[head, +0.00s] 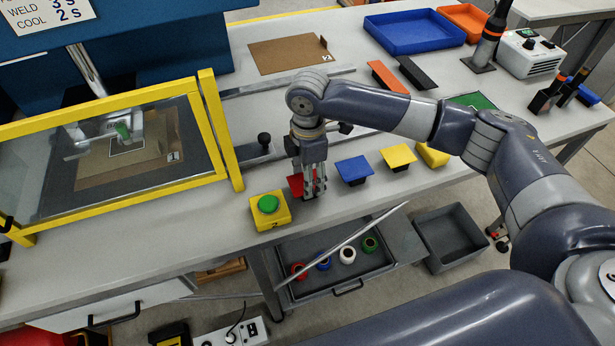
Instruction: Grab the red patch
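The red patch (295,184) is at the front of the bench, at the left end of a row with a blue patch (353,168) and a yellow patch (398,155). It is partly hidden by my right gripper (314,192). My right gripper points down at the red patch, its fingers overlapping the patch's right side in the picture. Whether the fingers are closed on it cannot be told. My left gripper is out of view.
A yellow box with a green button (268,203) stands just left of the red patch. A yellow-framed guard (222,130) is farther left. An open drawer (330,275) with coloured rolls is below. A blue tray (414,32) is at the back.

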